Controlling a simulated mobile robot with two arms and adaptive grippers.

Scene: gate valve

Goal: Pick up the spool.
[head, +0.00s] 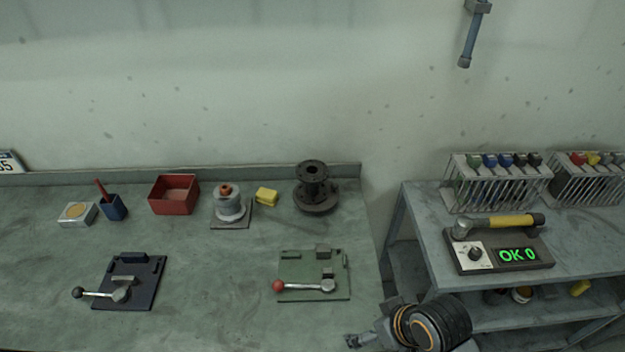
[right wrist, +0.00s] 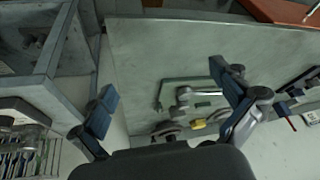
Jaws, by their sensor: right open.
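The spool (head: 312,188) is a dark, flanged piece standing upright at the back right of the green bench, near the wall. In the right wrist view it is the round grey shape (right wrist: 166,132) at the lower middle, partly hidden by the gripper's body. My right gripper (head: 352,341) is at the bottom of the head view, in front of the bench's right end and well apart from the spool. In the right wrist view its fingers (right wrist: 167,100) are spread, with nothing held between them. My left gripper is not in view.
A green plate with a red-knobbed lever (head: 313,274) lies in front of the spool. A yellow block (head: 266,197) and a grey cylinder on a plate (head: 229,206) stand left of it. A metal shelf (head: 420,215) with racks and a display box is at the right.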

